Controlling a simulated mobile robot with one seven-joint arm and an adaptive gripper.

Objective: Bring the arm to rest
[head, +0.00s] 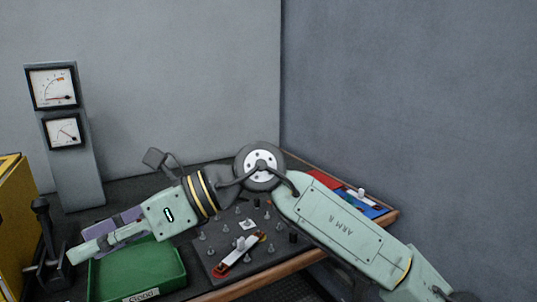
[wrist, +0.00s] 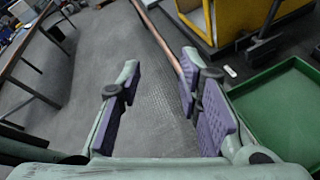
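My arm reaches from the lower right across the bench in the head view. My gripper (head: 108,226) is at its left end, beside and partly above the green tray (head: 140,270). In the wrist view my gripper (wrist: 160,108) has its two purple finger pads wide apart. Nothing is between the pads; grey floor shows through the gap. The green tray (wrist: 285,105) is to the right of the fingers in the wrist view.
A dark board (head: 270,258) with several metal studs lies under my arm. Red and blue trays (head: 368,208) are at the right bench end. A meter post (head: 84,168) stands behind. A yellow cabinet (head: 14,225) and black lever (head: 45,225) are at left.

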